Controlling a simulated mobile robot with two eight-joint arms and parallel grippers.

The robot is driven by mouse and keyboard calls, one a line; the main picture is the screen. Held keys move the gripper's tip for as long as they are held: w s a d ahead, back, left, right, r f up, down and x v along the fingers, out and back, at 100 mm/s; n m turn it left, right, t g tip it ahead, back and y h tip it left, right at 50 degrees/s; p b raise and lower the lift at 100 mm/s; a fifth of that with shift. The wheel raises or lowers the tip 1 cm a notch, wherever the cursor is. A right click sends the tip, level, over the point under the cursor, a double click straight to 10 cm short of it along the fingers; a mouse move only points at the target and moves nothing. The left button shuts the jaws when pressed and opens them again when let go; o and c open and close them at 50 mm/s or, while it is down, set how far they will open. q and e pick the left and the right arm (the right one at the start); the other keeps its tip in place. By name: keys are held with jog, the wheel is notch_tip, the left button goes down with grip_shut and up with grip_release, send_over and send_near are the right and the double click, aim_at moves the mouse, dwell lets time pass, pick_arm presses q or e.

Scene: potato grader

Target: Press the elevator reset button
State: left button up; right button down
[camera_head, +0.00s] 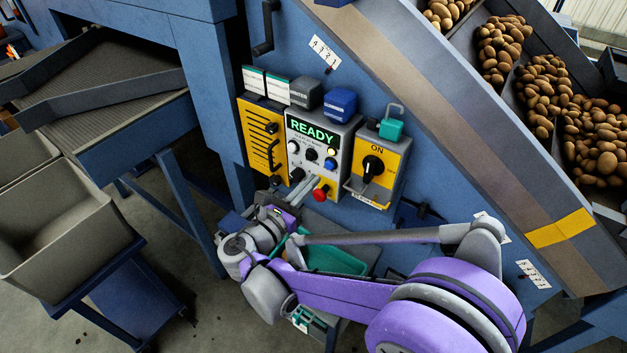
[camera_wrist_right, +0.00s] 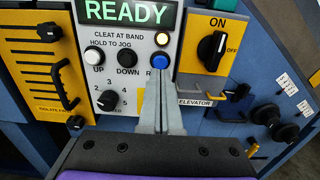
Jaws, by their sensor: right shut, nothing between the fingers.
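The blue button (camera_head: 330,163) is on the grey control panel (camera_head: 345,135), below a small lit amber lamp (camera_head: 331,152) and the green READY display (camera_head: 312,131). In the right wrist view the blue button (camera_wrist_right: 159,61) sits right at the tips of my right gripper (camera_wrist_right: 160,72). Its label starts with R; the rest is hidden by the fingers. My right gripper (camera_head: 317,173) is shut and empty, pointing up at the panel. In the head view its tips look slightly short of the button; I cannot tell whether they touch. My left gripper is out of view.
White UP (camera_wrist_right: 93,56) and black DOWN (camera_wrist_right: 127,56) buttons sit left of the blue one. A yellow box with a black ON/OFF switch (camera_head: 372,166) is at the right. A red knob (camera_head: 321,191) is below. A yellow slotted box (camera_head: 262,140) is at the left.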

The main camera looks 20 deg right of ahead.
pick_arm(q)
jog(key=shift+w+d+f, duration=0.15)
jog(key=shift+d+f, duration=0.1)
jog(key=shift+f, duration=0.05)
pick_arm(e)
jog(key=v, duration=0.8)
jog(key=s+d+f+m+g+y+p, duration=0.3)
jog(key=s+d+f+m+g+y, duration=0.15)
jog(key=s+d+m+y, duration=0.35)
pick_arm(q)
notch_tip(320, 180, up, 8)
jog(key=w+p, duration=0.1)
jog(key=p, duration=0.2)
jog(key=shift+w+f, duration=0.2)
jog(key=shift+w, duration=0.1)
pick_arm(e)
jog(key=s+a+f+m+y, duration=0.1)
jog(key=s+m+y, duration=0.3)
jog(key=m, duration=0.4)
jog(key=s+a+f+m+y, duration=0.1)
jog(key=s+a+m+y, duration=0.2)
jog(key=m, duration=0.5)
jog(key=shift+s+a+t+y, duration=0.3)
jog(key=shift+s+t+y, duration=0.1)
jog(key=shift+s, duration=0.15)
jog(key=shift+d, duration=0.1)
